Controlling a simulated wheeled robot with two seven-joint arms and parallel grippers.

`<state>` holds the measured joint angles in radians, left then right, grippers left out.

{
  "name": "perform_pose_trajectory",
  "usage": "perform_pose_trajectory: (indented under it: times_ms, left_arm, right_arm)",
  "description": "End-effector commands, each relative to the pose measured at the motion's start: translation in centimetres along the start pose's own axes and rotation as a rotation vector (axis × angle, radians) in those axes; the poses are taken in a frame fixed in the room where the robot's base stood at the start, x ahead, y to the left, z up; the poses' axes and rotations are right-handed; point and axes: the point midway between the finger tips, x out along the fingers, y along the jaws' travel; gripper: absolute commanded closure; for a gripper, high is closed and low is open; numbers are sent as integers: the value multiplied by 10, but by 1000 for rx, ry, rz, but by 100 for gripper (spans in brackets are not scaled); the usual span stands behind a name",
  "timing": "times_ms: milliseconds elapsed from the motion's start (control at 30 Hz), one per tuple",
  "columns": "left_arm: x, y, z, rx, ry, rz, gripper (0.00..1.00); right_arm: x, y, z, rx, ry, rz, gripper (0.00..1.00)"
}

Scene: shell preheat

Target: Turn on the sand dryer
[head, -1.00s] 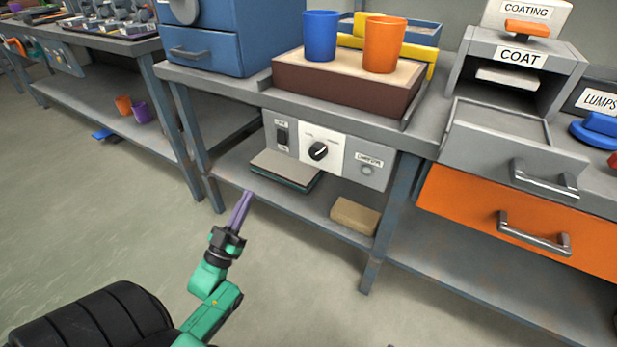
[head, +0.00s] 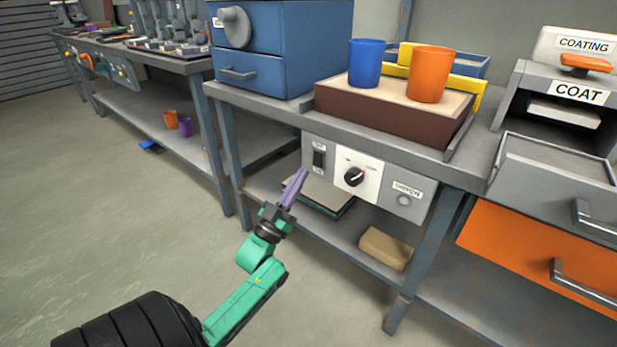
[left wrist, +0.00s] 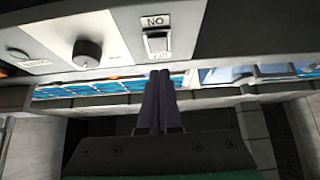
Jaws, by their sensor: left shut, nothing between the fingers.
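A grey control panel (head: 420,210) hangs under the bench edge. It has a dark rocker switch (head: 318,159) at its left, a black knob (head: 354,177) on a white plate, and a labelled round button at its right. In the left wrist view the switch (left wrist: 158,42) sits beside a label showing as "NO", and the knob (left wrist: 87,53) is left of it. I cannot tell the switch's position. My left gripper (head: 303,172) is shut and empty, its purple fingers just below and left of the switch, seemingly apart from it. My right gripper is not in view.
Above the panel, a brown box (head: 375,112) with a sand-coloured top carries a blue cup (head: 365,63) and an orange cup (head: 430,74). A lower shelf holds a tan block (head: 386,248) and flat sheets. A bench leg (head: 424,270) stands right.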

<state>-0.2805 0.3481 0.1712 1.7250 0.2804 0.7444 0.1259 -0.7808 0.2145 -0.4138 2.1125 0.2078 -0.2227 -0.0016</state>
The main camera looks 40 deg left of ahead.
Motion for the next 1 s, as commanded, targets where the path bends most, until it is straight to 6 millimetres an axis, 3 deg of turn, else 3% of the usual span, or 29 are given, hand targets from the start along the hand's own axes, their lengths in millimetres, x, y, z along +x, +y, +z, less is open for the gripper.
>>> perform_pose_trajectory:
  times_ms: [100,233,600,767,1000]
  left_arm:
    - [12,0,20,0,1,0,100]
    - [22,0,28,0,0,-1,100]
    - [25,0,30,0,1,-1,100]
    - [21,0,41,-1,63,-2,100]
    - [27,0,34,-1,73,-1,100]
  right_arm:
    - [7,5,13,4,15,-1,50]
    - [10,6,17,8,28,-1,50]
    - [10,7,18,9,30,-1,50]
    - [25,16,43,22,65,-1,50]
    - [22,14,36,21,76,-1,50]
